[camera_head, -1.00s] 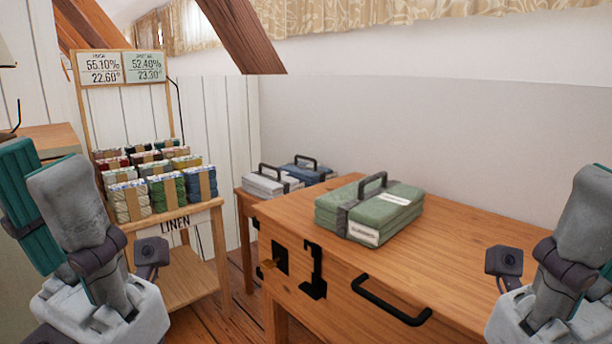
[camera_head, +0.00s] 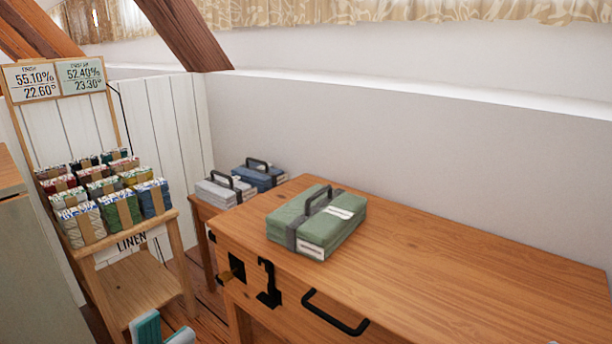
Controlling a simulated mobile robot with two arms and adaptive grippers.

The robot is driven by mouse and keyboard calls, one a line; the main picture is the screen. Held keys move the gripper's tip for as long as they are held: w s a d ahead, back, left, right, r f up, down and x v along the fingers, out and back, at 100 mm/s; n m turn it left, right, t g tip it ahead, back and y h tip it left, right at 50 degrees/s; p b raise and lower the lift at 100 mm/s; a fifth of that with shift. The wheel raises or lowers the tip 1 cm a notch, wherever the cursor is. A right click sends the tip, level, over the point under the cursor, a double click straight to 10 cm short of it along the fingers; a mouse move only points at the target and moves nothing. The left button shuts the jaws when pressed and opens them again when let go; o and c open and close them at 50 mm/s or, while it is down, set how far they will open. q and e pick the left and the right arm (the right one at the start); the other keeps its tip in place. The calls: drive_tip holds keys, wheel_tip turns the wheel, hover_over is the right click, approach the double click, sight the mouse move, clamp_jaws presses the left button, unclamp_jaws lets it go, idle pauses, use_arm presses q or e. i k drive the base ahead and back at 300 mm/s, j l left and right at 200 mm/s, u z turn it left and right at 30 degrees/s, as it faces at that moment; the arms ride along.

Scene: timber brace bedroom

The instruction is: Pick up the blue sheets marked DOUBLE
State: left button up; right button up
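A blue folded sheet bundle (camera_head: 268,181) with a dark carry handle lies on a small wooden side table (camera_head: 203,209) by the wall. No marking can be read on it. A light grey bundle (camera_head: 214,194) with a handle lies beside it, in front and to the left. A green bundle (camera_head: 307,245) with a strap, handle and white label lies on the larger wooden table. Only a teal and pale piece of my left gripper (camera_head: 160,330) shows at the bottom edge, well apart from the bundles; its fingers cannot be judged.
The large wooden table (camera_head: 460,262) has a bare top right of the green bundle, and a black handle (camera_head: 335,314) and latch on its front. A wooden rack (camera_head: 180,230) marked LINEN holds several coloured bundles at left. A sloping beam (camera_head: 186,35) hangs above.

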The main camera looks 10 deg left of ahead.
sight(258, 173)
drive_tip(key=i+j+z, duration=0.1)
drive_tip(key=j+z, duration=0.15)
drive_tip(key=z, duration=0.2)
drive_tip(key=j+z, duration=0.3)
drive_tip(key=z, duration=0.15)
drive_tip(key=j+z, duration=0.6)
drive_tip(key=j, duration=0.9)
drive_tip(key=j+z, duration=0.15)
drive_tip(key=j, duration=1)
